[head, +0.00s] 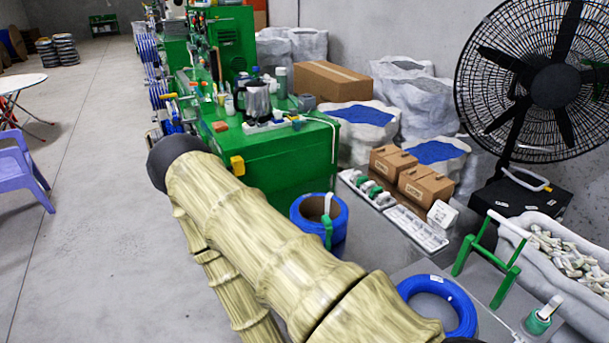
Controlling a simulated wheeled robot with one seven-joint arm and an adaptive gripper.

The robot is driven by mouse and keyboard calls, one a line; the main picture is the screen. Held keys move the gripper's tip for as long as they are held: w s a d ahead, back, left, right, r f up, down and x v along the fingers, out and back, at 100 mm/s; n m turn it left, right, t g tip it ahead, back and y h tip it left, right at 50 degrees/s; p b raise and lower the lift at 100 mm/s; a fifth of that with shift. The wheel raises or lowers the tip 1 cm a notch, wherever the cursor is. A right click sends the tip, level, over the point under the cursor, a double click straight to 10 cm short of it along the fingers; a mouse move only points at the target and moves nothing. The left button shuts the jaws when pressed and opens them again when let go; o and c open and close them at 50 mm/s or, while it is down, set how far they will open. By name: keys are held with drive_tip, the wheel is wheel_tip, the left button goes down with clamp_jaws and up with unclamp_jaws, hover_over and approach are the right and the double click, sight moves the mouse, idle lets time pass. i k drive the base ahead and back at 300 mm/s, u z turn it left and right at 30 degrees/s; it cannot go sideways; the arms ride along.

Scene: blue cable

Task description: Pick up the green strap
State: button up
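A green strap (327,230) shows as a short upright green piece against the near side of a blue cable coil (302,222). The coil has a brown inner core and stands just right of my arm. The lower part of the coil and whatever lies behind my arm are hidden. My arm, with a pale wood-like pattern, runs from the left middle to the bottom of the picture. My gripper is not in view, so I cannot tell where it is relative to the strap.
A second blue coil (459,300) lies flat on a grey surface at the lower right. Beside it stand a green frame (483,262) and a green-and-white dispenser (543,315). Cardboard boxes (426,188), white trays (415,228) and a green machine (283,165) lie beyond. Open floor is left.

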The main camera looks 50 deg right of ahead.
sight(363, 179)
drive_tip(key=u, duration=0.5)
drive_tip(key=i, duration=1.65)
drive_tip(key=z, duration=4.15)
drive_tip(key=i, duration=0.25)
drive_tip(key=u, duration=1.05)
